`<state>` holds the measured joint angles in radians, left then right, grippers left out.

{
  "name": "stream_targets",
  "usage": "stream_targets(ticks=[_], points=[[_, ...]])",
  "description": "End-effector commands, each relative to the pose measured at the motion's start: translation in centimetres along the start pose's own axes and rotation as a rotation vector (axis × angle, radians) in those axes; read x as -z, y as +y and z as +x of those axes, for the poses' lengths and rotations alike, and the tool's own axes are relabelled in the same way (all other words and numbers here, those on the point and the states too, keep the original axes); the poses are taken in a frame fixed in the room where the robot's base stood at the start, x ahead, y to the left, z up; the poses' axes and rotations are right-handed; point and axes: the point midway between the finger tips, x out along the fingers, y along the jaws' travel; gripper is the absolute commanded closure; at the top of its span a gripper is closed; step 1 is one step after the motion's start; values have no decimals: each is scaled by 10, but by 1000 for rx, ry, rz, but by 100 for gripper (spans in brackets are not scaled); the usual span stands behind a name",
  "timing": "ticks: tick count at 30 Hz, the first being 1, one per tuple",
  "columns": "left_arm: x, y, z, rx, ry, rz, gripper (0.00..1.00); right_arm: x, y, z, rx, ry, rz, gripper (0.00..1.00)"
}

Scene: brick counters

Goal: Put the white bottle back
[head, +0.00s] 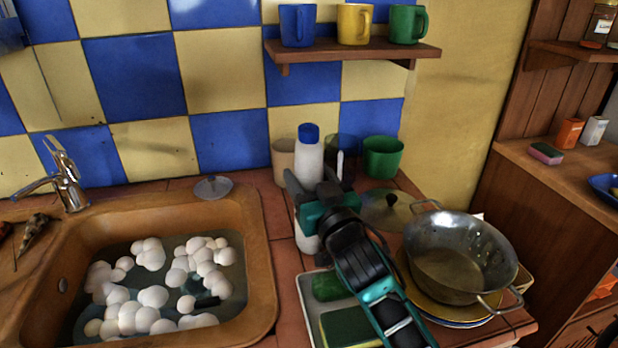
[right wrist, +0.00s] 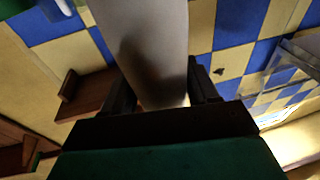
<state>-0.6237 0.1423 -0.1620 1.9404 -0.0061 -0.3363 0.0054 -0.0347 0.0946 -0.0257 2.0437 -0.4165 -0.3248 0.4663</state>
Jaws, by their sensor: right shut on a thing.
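The white bottle (head: 310,163) with a blue cap stands upright at the back of the brick counter, right of the sink, in the head view. My right gripper (head: 308,196) is shut on the bottle's body. In the right wrist view the bottle (right wrist: 150,45) fills the space between the two dark fingers of the gripper (right wrist: 165,90). My arm hides part of the bottle's lower half, and I cannot tell if its base touches the counter. My left gripper is not in view.
A beige cup (head: 283,163), a dark cup and a green cup (head: 383,157) stand behind the bottle. A tray with green sponges (head: 328,288), a metal pot (head: 458,255) on plates and a lid (head: 388,210) crowd the right. The foamy sink (head: 258,270) lies left. A mug shelf (head: 350,51) hangs above.

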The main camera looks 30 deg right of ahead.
Motion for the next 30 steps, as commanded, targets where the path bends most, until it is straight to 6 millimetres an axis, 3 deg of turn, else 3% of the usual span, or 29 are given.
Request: stream_targets(ticks=[8, 17, 30], points=[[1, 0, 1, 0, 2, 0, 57, -1, 0, 0, 0, -1, 0, 16], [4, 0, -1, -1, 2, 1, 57, 4, 0, 1, 0, 0, 0, 16], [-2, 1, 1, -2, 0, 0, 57, 1, 0, -59, -2, -4, 2, 16]])
